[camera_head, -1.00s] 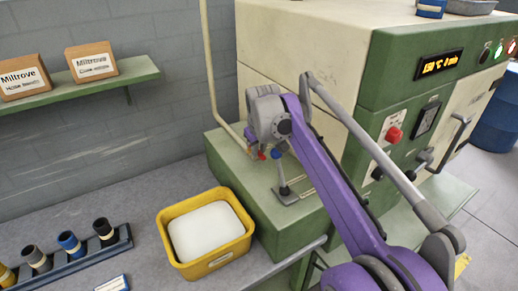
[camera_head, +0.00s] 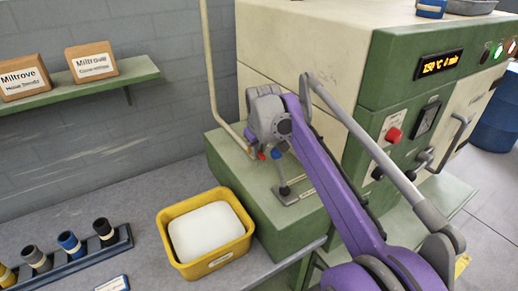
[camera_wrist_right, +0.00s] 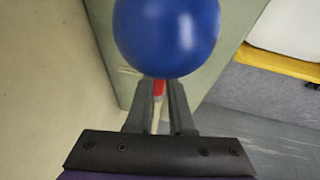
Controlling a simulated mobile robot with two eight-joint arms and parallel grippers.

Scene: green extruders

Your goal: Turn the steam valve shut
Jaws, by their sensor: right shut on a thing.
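The steam valve's small red handle (camera_head: 262,155) shows low beside the end of the cream steam pipe (camera_head: 207,60), at the machine's green ledge. My right gripper (camera_head: 254,142) reaches down there and is mostly hidden by its own wrist. In the right wrist view the fingers (camera_wrist_right: 160,90) are closed in on the red handle (camera_wrist_right: 159,87), with a pale rod behind it. A large blue ball knob (camera_wrist_right: 167,35) fills the top of that view and hides what is beyond. My left gripper is not in view.
A lever with a grey base (camera_head: 292,193) stands on the ledge beside the gripper, near the blue knob (camera_head: 277,154). A yellow bin (camera_head: 205,265) with white contents is on the bench. The machine's cream side wall (camera_head: 300,50) stands close behind my arm.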

